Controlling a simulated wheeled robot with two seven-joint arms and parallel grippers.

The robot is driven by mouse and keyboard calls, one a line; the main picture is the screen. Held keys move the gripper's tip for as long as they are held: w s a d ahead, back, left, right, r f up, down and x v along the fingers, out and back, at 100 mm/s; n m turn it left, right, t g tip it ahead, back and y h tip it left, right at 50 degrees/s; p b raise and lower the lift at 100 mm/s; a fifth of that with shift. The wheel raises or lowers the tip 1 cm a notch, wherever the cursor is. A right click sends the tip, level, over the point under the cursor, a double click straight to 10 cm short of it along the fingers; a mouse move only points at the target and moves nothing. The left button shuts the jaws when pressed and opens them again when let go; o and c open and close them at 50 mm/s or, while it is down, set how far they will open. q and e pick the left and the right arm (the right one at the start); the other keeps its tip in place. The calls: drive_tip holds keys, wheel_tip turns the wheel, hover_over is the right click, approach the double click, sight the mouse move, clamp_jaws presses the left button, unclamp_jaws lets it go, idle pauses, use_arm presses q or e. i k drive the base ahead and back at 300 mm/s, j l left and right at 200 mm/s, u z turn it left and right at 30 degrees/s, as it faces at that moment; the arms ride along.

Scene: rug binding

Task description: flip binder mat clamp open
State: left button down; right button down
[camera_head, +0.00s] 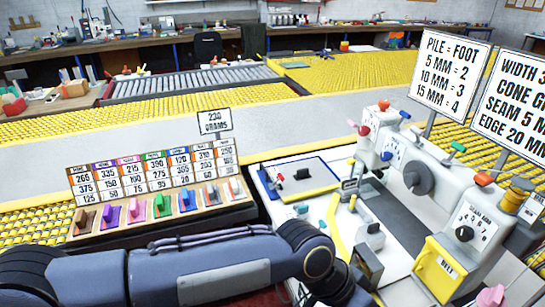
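The white binding machine (405,165) stands at the right, with coloured levers, dials and a yellow box (437,268) at its front. To its left is a pale board (325,183) with a dark edge. A small black clamp-like piece (302,175) sits on it, but I cannot tell whether this is the mat clamp or whether it is open. A small teal piece (301,208) lies just in front of the board. My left arm crosses the bottom from the left and bends down near the machine's front; I cannot make out its gripper. My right gripper is not in view.
A sloped rack (150,232) of number cards and coloured clips stands left of the board, with a "230 grams" sign (214,122) behind. Two sign boards (450,75) rise behind the machine. Yellow roller conveyors and workbenches fill the background.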

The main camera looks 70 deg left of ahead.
sight(271, 186)
drive_tip(key=j, duration=2.35)
